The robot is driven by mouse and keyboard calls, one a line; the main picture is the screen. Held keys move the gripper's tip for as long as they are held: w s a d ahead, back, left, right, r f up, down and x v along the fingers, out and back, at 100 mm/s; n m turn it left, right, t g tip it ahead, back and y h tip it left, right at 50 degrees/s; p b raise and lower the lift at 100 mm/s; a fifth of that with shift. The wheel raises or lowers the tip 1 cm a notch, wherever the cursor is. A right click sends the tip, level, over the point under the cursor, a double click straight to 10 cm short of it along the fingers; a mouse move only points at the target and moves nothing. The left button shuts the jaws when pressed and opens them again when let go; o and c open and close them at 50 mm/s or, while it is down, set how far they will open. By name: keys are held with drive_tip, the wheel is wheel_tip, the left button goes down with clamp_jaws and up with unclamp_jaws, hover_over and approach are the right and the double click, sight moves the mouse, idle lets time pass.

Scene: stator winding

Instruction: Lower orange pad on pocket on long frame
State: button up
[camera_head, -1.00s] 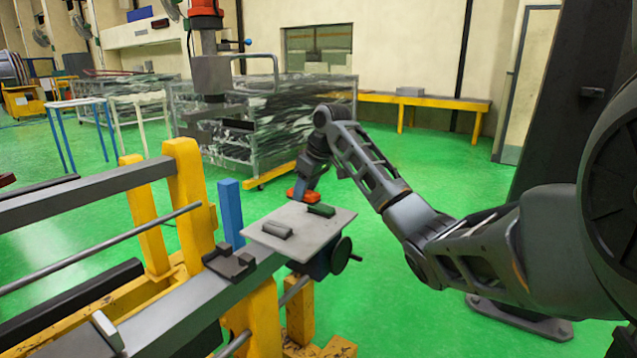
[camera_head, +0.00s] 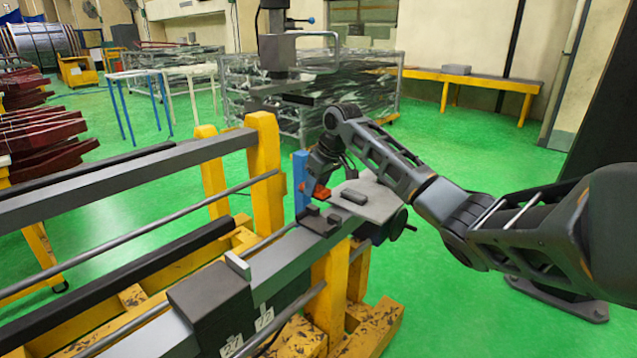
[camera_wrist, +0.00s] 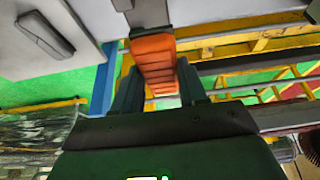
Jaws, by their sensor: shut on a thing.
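My gripper (camera_wrist: 158,90) is shut on the orange pad (camera_wrist: 156,64), which sits between its two dark fingers in the wrist view. In the head view the orange pad (camera_head: 320,192) shows just beyond the dark pocket block (camera_head: 322,220) on the long grey frame (camera_head: 290,250). The pad's far end in the wrist view comes close to a dark block (camera_wrist: 147,12), likely the pocket; I cannot tell whether they touch.
A pale plate (camera_head: 378,208) right of the frame carries a grey pad (camera_head: 354,196). A blue post (camera_head: 301,180) stands close to the gripper. Yellow uprights (camera_head: 265,165) and a thin rod (camera_head: 150,240) lie to the left. Green floor is open at right.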

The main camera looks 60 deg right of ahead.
sight(317, 198)
drive_tip(key=shift+f+b, duration=1.75)
drive_tip(key=shift+f, duration=0.45)
drive_tip(key=shift+r, duration=0.15)
drive_tip(key=shift+p, duration=0.35)
drive_tip(key=shift+f+p, duration=0.2)
drive_tip(key=shift+p, duration=0.1)
drive_tip(key=shift+f, duration=0.2)
drive_tip(key=shift+f+b, duration=0.5)
drive_tip(key=shift+f, duration=1.05)
drive_tip(key=shift+f, duration=0.1)
drive_tip(key=shift+f+b, duration=0.3)
drive_tip(key=shift+f, duration=0.45)
